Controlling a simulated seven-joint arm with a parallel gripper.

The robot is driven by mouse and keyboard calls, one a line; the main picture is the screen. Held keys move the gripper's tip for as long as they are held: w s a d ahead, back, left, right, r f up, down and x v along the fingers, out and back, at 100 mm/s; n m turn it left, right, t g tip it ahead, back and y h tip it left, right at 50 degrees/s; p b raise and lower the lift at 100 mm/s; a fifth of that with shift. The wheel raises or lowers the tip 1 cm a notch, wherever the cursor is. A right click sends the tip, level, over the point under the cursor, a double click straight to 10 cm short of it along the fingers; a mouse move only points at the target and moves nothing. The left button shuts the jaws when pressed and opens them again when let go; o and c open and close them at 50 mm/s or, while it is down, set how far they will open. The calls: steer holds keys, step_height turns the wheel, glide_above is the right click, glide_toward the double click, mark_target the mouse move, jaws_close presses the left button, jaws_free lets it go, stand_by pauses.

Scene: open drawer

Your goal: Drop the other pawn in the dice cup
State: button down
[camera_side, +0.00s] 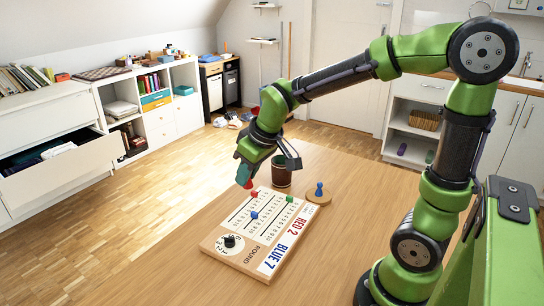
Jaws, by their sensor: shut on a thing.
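My gripper (243,176) is shut on a red pawn (248,184), which is mostly hidden by the fingers. It is left of the dice cup, over the far left edge of the scoreboard. A blue pawn (319,190) stands upright on a round wooden disc (325,198) to the right of the cup.
A wooden scoreboard (242,244) lies on the table, with a red peg (254,195), a blue peg (254,215), a green peg (290,198) and a black knob (229,241). The table (150,270) is clear to the left of the board.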

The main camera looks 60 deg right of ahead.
steer(key=shift+s+f, duration=0.15)
steer(key=shift+f, duration=0.05)
stand_by(0.3)
steer(key=shift+d+f, duration=0.15)
steer(key=shift+d, duration=0.05)
steer(key=w+d+r+m+h, duration=0.1)
steer(key=w+d+m, duration=0.2)
steer(key=d, duration=0.7)
steer(key=w+d+m+g+h, duration=0.1)
steer(key=w+d+m, duration=0.15)
steer(key=d, duration=0.65)
steer(key=w+d+r+m+h, duration=0.15)
steer(key=d+m, duration=0.25)
steer(key=d, duration=0.6)
step_height(320, 180, down, 7)
steer(key=shift+w, duration=0.4)
